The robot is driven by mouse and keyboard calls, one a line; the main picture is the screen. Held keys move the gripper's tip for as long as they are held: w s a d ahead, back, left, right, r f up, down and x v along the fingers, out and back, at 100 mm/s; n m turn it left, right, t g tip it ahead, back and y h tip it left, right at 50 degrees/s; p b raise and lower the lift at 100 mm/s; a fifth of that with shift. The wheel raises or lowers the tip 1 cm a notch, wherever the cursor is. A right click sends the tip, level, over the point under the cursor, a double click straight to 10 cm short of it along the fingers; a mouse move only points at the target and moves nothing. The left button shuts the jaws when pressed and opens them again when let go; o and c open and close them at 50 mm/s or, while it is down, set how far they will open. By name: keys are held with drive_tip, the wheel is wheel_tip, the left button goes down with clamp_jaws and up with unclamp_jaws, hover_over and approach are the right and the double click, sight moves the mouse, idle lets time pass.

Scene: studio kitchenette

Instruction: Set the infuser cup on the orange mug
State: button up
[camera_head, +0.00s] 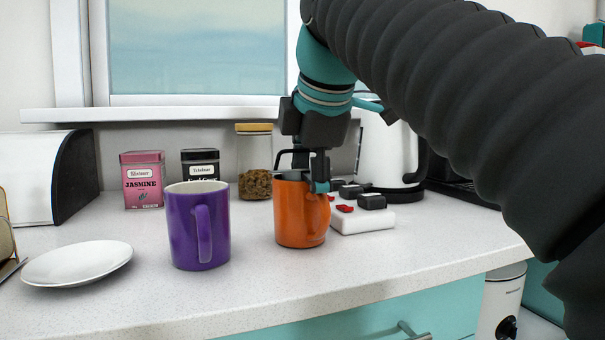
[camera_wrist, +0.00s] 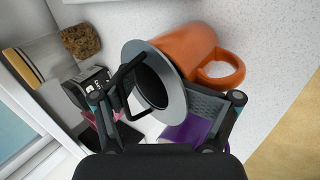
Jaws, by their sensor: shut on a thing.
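The infuser cup (camera_wrist: 152,82) has a wide grey rim, a dark inside and a black handle. My gripper (camera_wrist: 165,103) is shut on it. In the head view my gripper (camera_head: 308,172) points down at the top of the orange mug (camera_head: 298,222), which stands upright on the counter. The infuser cup (camera_head: 287,176) shows there only as a little grey at the mug's mouth, mostly hidden. In the wrist view its rim overlaps the mouth of the orange mug (camera_wrist: 190,46). I cannot tell whether the rim rests on the mug.
A purple mug (camera_head: 198,228) stands left of the orange mug, with a white plate (camera_head: 78,263) further left. A white power strip with plugs (camera_head: 362,222) lies close on the right. A kettle (camera_head: 388,155), tins (camera_head: 142,180) and a jar (camera_head: 254,165) stand behind. The front counter is clear.

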drive_tip(key=shift+w+f, duration=0.1)
drive_tip(key=shift+f, duration=0.3)
drive_tip(key=o, duration=1.9)
drive_tip(key=shift+w, duration=0.15)
drive_tip(key=shift+r, duration=0.1)
drive_tip(key=v, duration=1.2)
